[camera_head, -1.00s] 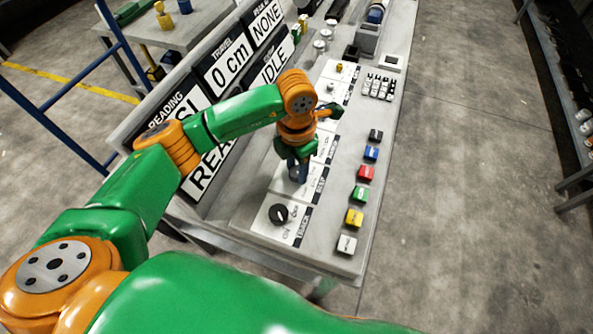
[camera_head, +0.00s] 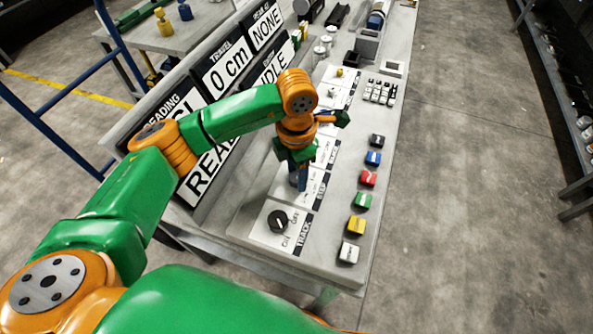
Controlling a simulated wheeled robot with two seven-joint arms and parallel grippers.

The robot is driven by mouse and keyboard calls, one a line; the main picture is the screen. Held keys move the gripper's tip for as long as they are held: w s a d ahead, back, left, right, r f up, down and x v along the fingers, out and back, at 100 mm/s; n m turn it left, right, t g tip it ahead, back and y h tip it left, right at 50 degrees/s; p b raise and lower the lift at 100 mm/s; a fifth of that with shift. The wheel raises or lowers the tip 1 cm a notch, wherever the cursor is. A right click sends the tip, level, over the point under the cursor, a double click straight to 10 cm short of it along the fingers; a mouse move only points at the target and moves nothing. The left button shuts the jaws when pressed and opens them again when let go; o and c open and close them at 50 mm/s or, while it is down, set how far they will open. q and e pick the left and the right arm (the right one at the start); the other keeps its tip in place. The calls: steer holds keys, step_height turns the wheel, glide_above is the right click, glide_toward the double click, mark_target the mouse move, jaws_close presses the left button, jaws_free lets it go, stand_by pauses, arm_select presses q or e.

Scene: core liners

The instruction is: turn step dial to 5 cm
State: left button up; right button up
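My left gripper (camera_head: 299,180) points down over the step dial plate (camera_head: 312,190) on the console. The step dial itself is hidden behind the fingers, so I cannot tell whether they touch or grip it. The "STEP" label shows beside the gripper on its right. The nearer track dial (camera_head: 278,220) is a black knob on a white plate with on and off marks. The upright display panel (camera_head: 228,70) reads travel 0 cm and idle. My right gripper is not in view.
A column of coloured buttons, including a red one (camera_head: 368,178) and a yellow one (camera_head: 356,225), runs along the console's right side. A small keypad (camera_head: 380,91) lies farther back. A blue metal frame (camera_head: 60,125) stands at left. Open floor lies to the right.

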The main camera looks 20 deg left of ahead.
arm_select(q)
steer(key=shift+o, duration=1.1)
step_height(320, 180, up, 7)
steer(key=shift+b, duration=0.75)
